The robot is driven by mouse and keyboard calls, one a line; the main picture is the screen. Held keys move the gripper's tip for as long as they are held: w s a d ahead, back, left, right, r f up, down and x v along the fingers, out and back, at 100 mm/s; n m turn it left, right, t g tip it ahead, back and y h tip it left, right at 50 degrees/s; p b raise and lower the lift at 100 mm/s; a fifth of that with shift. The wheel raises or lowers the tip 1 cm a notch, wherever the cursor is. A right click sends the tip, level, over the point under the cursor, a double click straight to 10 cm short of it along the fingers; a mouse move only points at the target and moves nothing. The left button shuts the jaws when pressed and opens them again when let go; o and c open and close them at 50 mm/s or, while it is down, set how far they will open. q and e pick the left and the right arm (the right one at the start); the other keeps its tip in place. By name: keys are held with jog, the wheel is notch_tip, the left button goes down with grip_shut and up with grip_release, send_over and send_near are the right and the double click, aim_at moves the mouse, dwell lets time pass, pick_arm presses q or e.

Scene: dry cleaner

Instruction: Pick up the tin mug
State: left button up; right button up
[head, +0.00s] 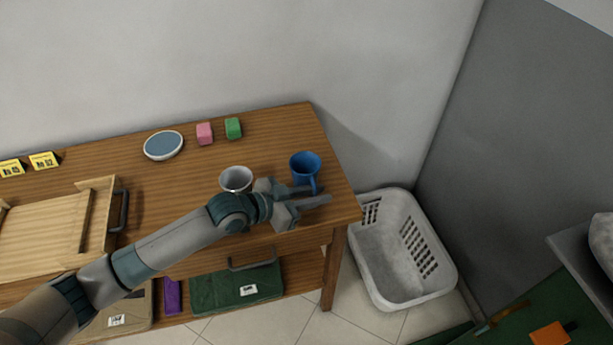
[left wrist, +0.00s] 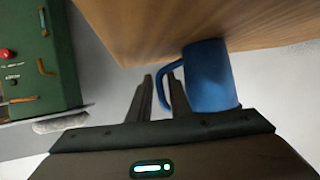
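A blue mug (head: 304,166) stands upright near the right end of the wooden table; I take it to be the tin mug. Its handle points toward the front. My left gripper (head: 318,198) is at the handle side, just in front of the mug. In the left wrist view, the mug (left wrist: 211,78) is right of the gripper (left wrist: 162,82). Its handle shows between the fingertips, partly behind the right finger. The fingers are apart, with a narrow gap; contact with the handle cannot be told. My right gripper is not in view.
A grey-white cup (head: 236,178) stands left of the mug, close to my gripper. A round blue-grey dish (head: 163,145), pink block (head: 204,133) and green block (head: 233,128) are behind. A wooden tray (head: 97,215) is left. A white basket (head: 440,265) stands right of the table.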

pick_arm(q)
jog(key=shift+p+x, duration=0.5)
jog(key=shift+x, duration=1.3)
jog(key=shift+w, duration=0.1)
grip_shut()
